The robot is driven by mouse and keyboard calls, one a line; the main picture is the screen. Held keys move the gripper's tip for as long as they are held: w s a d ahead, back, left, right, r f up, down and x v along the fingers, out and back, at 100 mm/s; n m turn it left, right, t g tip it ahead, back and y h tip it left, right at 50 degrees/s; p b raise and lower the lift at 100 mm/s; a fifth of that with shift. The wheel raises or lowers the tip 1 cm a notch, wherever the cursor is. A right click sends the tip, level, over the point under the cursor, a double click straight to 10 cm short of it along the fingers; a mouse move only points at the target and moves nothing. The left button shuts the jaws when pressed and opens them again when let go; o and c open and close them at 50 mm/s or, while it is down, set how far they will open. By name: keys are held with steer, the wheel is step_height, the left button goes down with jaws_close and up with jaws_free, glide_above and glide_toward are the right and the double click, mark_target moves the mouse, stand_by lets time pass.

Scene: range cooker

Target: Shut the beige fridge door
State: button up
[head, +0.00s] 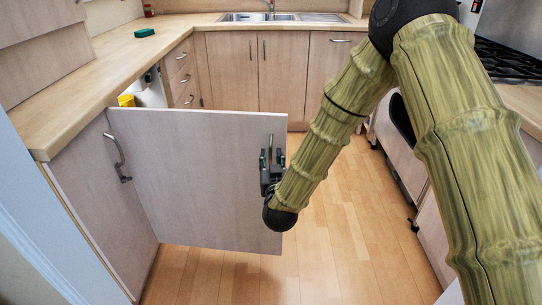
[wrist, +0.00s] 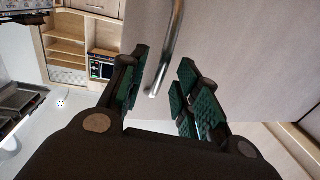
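The beige fridge door (head: 195,180) stands swung open into the room in the head view, its flat face toward me. Its metal bar handle (head: 270,145) is near the door's right edge. My gripper (head: 271,170) is at that handle. In the wrist view, the door (wrist: 245,55) fills the upper right, and the handle (wrist: 167,50) comes down to between my fingertips (wrist: 160,90). The green-padded fingers are apart, one on each side of the handle's lower end, with visible gaps. The inside of the fridge is mostly hidden behind the door.
A closed cabinet front with its own handle (head: 118,158) is left of the door. A wooden counter (head: 125,55) runs above, with a green sponge (head: 144,32) on it. A sink (head: 280,17) is at the back. A stove (head: 510,60) is at right. The wooden floor (head: 345,240) is clear.

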steer(key=shift+w+a, duration=0.15)
steer(key=shift+w, duration=1.2)
jaws_close()
